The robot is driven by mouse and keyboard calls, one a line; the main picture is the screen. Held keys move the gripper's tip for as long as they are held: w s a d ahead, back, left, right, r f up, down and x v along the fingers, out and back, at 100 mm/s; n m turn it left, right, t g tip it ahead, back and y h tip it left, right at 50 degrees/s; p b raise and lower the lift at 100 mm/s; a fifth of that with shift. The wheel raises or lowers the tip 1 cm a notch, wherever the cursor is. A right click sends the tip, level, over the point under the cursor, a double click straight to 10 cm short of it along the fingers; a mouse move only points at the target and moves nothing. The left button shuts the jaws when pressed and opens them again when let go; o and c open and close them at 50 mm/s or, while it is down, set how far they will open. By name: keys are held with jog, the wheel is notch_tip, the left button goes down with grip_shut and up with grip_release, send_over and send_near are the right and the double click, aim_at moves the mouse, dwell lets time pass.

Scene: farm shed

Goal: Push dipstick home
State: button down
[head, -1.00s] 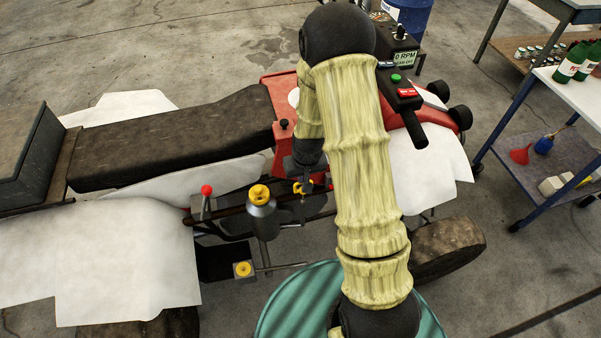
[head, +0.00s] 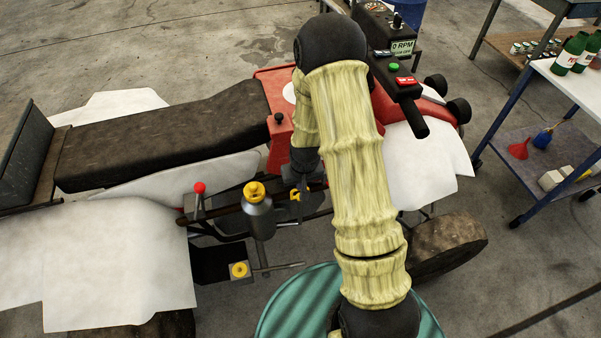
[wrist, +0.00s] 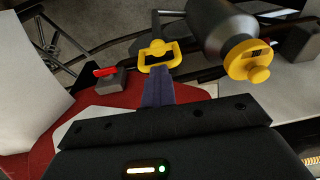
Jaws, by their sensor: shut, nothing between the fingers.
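The dipstick's yellow loop handle (head: 296,195) shows beside the quad's engine area, just right of a grey canister with a yellow cap. It also shows in the wrist view (wrist: 159,56), with a thin grey shaft behind it. My gripper (head: 299,187) points down at the handle. In the wrist view its dark fingers (wrist: 158,88) are shut together, with their tips at the loop's near edge. They look to be against the handle, but contact is not certain. The shaft's lower end and its seat are hard to make out.
The canister (head: 258,217) with its yellow cap (wrist: 249,61) stands close to the handle. A red-knobbed lever (head: 199,188) is farther left. In the wrist view a red switch (wrist: 106,71) sits close left of my fingers. A teal drum (head: 290,305) is in front.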

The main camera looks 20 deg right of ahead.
jog(key=r+p, duration=0.2)
jog(key=r, duration=0.2)
jog(key=shift+w+r+p, duration=0.1)
jog(key=shift+w+p, duration=0.25)
jog(key=shift+p, duration=0.05)
jog(key=shift+d+r, duration=0.1)
jog(key=shift+r, duration=0.25)
jog(key=v, duration=0.9)
jog(key=shift+s, duration=0.1)
